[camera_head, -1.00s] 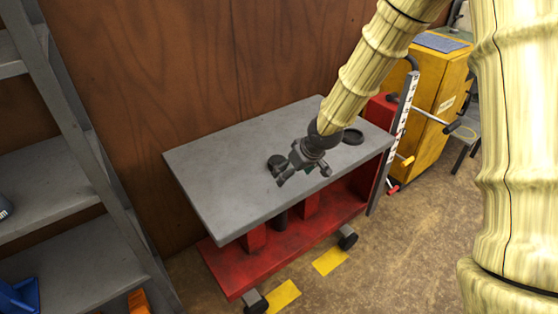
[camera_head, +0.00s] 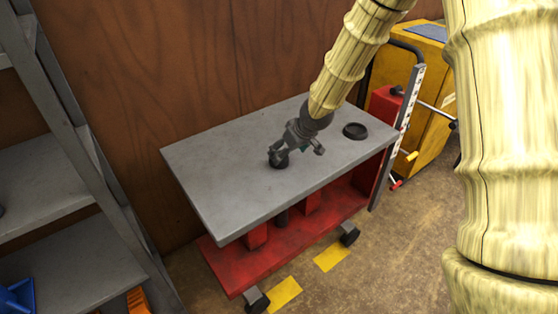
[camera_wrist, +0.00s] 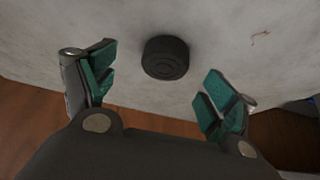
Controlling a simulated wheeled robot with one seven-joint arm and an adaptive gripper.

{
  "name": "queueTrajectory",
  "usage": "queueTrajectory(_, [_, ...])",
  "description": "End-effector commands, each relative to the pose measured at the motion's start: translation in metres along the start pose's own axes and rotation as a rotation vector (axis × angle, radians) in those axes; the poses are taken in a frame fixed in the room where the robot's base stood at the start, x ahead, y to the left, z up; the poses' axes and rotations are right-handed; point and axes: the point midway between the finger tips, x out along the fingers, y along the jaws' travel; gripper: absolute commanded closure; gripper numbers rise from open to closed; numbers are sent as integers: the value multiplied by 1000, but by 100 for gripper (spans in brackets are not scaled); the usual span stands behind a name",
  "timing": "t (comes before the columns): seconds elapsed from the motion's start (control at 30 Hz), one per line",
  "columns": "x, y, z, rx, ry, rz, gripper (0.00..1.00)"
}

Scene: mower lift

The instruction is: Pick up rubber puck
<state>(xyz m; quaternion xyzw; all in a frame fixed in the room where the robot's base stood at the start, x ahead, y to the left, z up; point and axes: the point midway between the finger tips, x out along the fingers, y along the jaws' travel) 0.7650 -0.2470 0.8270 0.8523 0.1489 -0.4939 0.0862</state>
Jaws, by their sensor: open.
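The rubber puck (camera_head: 279,162) is a short black cylinder lying flat on the grey top of the lift table (camera_head: 215,165). In the wrist view the puck (camera_wrist: 166,57) shows whole, ahead of the gap between my fingers. My gripper (camera_head: 297,153) is open and empty, just above the table top beside the puck. In the head view one finger partly overlaps the puck. The wrist view shows my gripper's green-padded fingers (camera_wrist: 158,82) spread apart, with no visible contact with the puck.
A shallow black dish (camera_head: 355,131) lies on the table top to the right. The lift's upright handle (camera_head: 404,130) and a yellow cabinet (camera_head: 405,80) stand at the right. Grey shelving (camera_head: 60,215) stands at the left. The table's left part is clear.

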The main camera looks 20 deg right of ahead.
Motion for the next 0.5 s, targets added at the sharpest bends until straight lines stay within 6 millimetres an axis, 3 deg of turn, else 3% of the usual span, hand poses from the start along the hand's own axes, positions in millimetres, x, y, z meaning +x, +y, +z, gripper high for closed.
queueTrajectory(0.5, [50,-8,-4,-3,-1,-1,15])
